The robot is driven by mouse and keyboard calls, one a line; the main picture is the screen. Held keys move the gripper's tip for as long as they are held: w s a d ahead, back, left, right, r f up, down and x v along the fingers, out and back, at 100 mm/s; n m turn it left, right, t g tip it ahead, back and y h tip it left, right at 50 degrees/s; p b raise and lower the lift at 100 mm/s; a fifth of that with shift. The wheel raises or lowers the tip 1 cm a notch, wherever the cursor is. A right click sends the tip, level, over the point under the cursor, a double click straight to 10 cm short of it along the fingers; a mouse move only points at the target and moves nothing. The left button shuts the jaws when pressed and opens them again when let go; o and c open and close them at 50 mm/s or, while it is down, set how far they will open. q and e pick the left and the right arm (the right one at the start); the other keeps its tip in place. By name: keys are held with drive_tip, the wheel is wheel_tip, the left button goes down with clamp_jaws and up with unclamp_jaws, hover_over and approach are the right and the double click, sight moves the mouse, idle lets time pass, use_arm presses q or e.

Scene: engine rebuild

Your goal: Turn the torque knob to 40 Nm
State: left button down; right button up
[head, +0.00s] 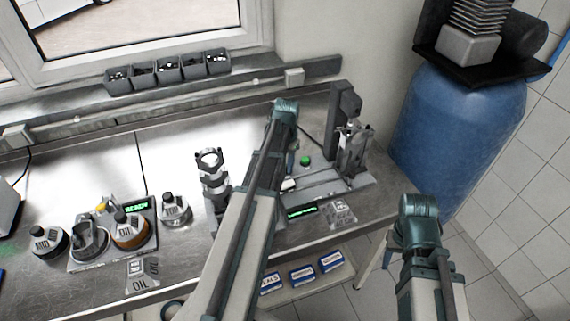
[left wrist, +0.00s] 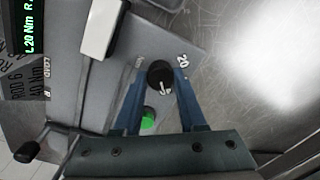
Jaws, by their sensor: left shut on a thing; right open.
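The torque knob (left wrist: 160,75) is small, round and black with a white mark, on a grey panel. A "20" label is beside it; another marking to its left is too blurred to read. My left gripper (left wrist: 158,82) is shut on the knob, a finger on each side. In the head view my left arm hides the knob. The station's display (left wrist: 30,25) shows green text with "20 Nm"; it also shows in the head view (head: 303,211).
A green button (left wrist: 148,119) sits just below the knob, between my left fingers. A grey fixture (head: 352,150) stands at the station's right. A blue tank (head: 455,130) is at the right.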

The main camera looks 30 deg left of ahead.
idle(0.5)
use_arm(q)
drive_tip(key=shift+c, duration=2.4)
unclamp_jaws()
drive_tip(key=shift+r, duration=0.15)
wheel_tip(320, 180, up, 14)
drive_tip(key=p, duration=1.3)
drive_tip(key=shift+d+f+p, duration=0.15)
drive_tip(key=shift+f+p, duration=0.1)
drive_tip(key=shift+p, duration=0.15)
